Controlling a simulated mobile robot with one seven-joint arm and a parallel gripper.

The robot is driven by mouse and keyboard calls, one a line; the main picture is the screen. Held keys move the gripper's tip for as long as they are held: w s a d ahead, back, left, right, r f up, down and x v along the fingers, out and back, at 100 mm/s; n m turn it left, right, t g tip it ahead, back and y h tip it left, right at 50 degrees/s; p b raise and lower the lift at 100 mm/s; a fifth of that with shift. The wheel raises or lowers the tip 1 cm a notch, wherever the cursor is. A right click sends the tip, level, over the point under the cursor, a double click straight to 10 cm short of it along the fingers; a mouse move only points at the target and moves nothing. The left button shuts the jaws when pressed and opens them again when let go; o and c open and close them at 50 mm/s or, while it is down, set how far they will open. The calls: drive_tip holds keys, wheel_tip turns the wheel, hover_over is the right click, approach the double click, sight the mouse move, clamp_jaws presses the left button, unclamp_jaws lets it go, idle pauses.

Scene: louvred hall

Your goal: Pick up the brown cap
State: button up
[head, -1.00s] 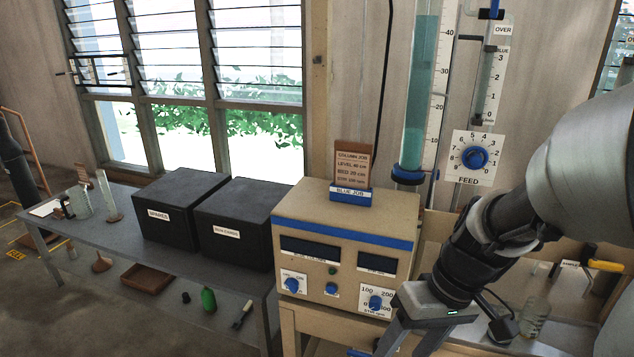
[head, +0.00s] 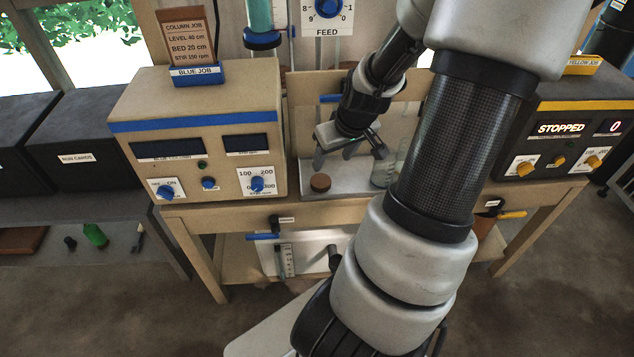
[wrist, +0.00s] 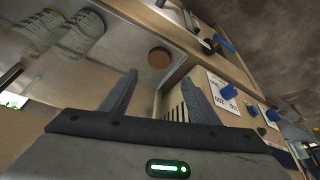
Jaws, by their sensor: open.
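The brown cap (head: 320,183) is a small round disc lying on the pale tray (head: 340,190) in the middle of the bench. In the wrist view the cap (wrist: 159,58) lies beyond my fingertips, near the tray's edge. My gripper (head: 350,160) is open and empty, above and slightly to the right of the cap in the head view. In the wrist view my gripper (wrist: 160,82) has its two fingers spread wide, with the cap between their lines but apart from them.
A clear glass vessel (head: 388,168) stands on the tray to the right of the cap. A beige control box (head: 200,130) stands on the left and a dark box reading STOPPED (head: 560,130) on the right. A blue-handled valve (head: 268,235) sticks out below the bench front.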

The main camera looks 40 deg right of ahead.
drive_tip(key=b, duration=0.4)
approach(321, 180)
drive_tip(key=shift+w+a+f, duration=0.1)
drive_tip(key=shift+w+f, duration=0.05)
drive_tip(key=shift+f, duration=0.45)
drive_tip(key=shift+w+a+f, duration=0.1)
drive_tip(key=shift+f, duration=0.5)
drive_tip(key=shift+w+b+x, duration=0.2)
drive_tip(key=shift+b+x, duration=1)
drive_tip(key=shift+x, duration=1.7)
drive_tip(key=shift+d+r, duration=0.2)
drive_tip(key=shift+c, duration=0.5)
drive_tip(key=c, duration=0.7)
